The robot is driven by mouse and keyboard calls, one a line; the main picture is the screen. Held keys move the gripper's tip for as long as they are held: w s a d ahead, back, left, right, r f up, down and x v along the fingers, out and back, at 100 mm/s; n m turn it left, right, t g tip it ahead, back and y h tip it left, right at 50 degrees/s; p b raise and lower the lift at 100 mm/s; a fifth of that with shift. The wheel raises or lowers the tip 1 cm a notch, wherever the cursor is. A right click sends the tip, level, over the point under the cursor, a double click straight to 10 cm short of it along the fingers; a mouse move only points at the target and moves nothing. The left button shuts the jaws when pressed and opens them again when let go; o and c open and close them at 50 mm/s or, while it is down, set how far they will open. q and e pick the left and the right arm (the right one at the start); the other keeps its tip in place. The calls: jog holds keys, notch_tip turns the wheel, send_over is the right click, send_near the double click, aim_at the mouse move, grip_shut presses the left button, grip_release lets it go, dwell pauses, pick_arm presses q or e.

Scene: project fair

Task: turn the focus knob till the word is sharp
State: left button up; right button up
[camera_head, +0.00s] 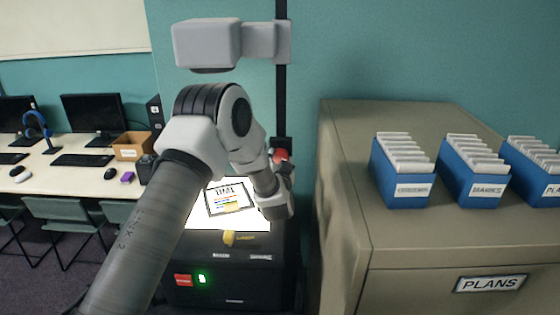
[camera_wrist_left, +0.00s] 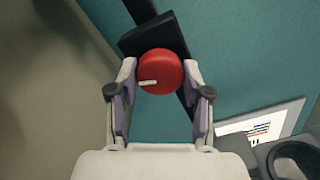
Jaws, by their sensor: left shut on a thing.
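The red focus knob (camera_head: 281,155) sits on the black post (camera_head: 283,80) of the overhead projector (camera_head: 230,285). In the left wrist view the knob (camera_wrist_left: 166,68) is round, with a white mark pointing left and slightly down. My left gripper (camera_head: 282,172) is shut on the knob, one finger on each side; its fingertips also show in the left wrist view (camera_wrist_left: 160,76). A printed sheet (camera_head: 228,208) lies on the bright stage (camera_head: 262,216), partly hidden by my arm. The projected word is not in view, so its sharpness cannot be told. My right gripper is not in view.
The grey projector head (camera_head: 207,45) hangs above my left arm. A beige cabinet (camera_head: 345,220) with blue file boxes (camera_head: 400,178) stands close on the right. A desk (camera_head: 65,190) with monitors and chairs is at the left. A yellow thing (camera_head: 230,238) is on the projector's front.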

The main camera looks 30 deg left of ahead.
pick_arm(q)
jog(key=shift+r, duration=0.1)
jog(key=o, duration=1.1)
jog(key=shift+o, duration=0.3)
jog(key=shift+w+a+f, duration=0.15)
jog(key=shift+w+f, duration=0.05)
jog(key=shift+s, duration=0.1)
jog(key=v, duration=1.2)
jog(key=shift+f, duration=0.1)
